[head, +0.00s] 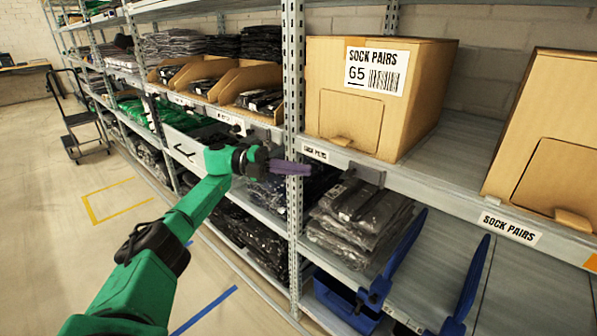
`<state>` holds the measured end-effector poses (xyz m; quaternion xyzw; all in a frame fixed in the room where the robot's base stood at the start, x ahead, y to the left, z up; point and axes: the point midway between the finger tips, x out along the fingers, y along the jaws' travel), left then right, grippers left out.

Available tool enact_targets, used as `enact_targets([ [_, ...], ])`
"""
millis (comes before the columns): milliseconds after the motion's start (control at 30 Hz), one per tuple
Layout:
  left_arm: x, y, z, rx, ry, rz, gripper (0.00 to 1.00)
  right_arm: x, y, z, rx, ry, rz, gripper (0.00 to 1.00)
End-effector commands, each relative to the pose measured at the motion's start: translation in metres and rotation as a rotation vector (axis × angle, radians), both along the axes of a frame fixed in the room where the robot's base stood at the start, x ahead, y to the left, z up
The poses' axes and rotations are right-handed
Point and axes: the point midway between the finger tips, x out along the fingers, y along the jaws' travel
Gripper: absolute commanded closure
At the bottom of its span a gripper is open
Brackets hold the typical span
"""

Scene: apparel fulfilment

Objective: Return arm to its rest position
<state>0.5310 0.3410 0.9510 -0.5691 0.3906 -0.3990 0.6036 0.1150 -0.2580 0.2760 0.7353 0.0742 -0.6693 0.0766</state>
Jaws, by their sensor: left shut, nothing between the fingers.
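My left arm, green with black joints, reaches from the lower left toward the shelf rack. My left gripper (290,167) is shut, its dull purple fingers together with nothing between them. It is in front of the perforated rack upright (294,100), left of and below the sock pairs box. I cannot tell whether the fingers touch the upright. My right gripper does not show.
A cardboard box labelled sock pairs G5 (330,70) stands on the shelf, with another box (550,120) at right. Below are bagged dark garments (360,215) and a blue bin (345,303). A cart (80,125) stands far left; the aisle floor (50,230) is clear.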

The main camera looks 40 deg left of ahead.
Motion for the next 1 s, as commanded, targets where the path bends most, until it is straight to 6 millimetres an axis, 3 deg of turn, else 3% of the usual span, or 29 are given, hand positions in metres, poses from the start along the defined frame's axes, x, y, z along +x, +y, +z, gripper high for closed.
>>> enact_targets([
  [433,0.001,-0.001,-0.001,-0.005,0.003,0.005,1.0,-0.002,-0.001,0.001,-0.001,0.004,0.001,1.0],
  [567,0.03,-0.008,-0.028,-0.108,0.089,0.125,1.0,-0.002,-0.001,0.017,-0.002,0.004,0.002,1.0],
  [667,0.062,-0.01,-0.097,-0.269,0.274,0.368,1.0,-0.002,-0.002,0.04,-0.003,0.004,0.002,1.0],
  [767,0.064,-0.002,-0.192,-0.4,0.508,0.644,1.0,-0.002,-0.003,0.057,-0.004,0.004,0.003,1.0],
  [800,0.055,0.001,-0.229,-0.433,0.599,0.745,1.0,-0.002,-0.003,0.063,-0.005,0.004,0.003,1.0],
  [867,0.034,0.004,-0.283,-0.469,0.733,0.885,1.0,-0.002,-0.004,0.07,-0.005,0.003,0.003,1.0],
  [900,0.015,0.004,-0.317,-0.485,0.82,0.971,1.0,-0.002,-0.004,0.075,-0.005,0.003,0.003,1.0],
  [1000,-0.045,0.002,-0.393,-0.501,1.033,1.174,1.0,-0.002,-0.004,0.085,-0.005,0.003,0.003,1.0],
])
